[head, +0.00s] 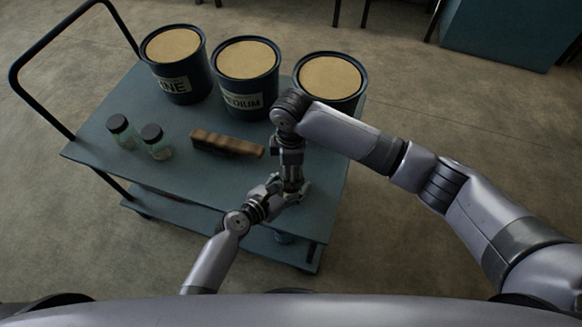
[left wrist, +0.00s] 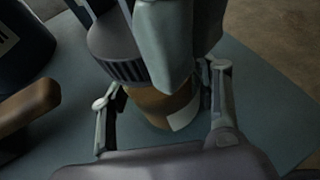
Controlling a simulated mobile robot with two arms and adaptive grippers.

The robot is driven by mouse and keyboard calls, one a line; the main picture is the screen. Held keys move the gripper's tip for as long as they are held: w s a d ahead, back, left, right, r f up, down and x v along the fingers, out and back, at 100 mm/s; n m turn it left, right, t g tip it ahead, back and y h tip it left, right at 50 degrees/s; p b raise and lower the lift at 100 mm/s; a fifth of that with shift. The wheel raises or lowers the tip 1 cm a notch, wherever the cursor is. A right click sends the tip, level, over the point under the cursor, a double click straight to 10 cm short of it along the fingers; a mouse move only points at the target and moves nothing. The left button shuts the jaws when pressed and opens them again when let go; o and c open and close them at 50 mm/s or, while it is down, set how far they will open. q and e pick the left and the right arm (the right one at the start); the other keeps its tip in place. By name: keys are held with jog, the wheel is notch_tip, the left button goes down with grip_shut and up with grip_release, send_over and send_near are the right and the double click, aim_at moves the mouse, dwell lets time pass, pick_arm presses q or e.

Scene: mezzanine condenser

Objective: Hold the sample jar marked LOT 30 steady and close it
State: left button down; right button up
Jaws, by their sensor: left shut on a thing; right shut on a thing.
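The sample jar (left wrist: 157,104) shows in the left wrist view with brown contents and a pale label (left wrist: 185,115), whose text I cannot read. It looks upright on the cart top. My left gripper (left wrist: 163,92) is shut on it, one finger on each side. In the head view, the grippers hide most of the jar. My right gripper (head: 292,184) points straight down from above, shut at the top of the jar.
The blue-grey cart (head: 92,152) carries two clear jars with black lids (head: 121,131) (head: 155,141) and a wooden brush (head: 228,144). Three dark buckets (head: 176,85) (head: 245,90) (head: 330,80) of tan material stand at the back. A push handle (head: 40,105) rises at left.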

jog(key=m, duration=0.4)
jog(key=shift+m, duration=0.4)
jog(key=o, duration=1.3)
jog(key=shift+r, duration=2.3)
jog(key=shift+c, duration=0.3)
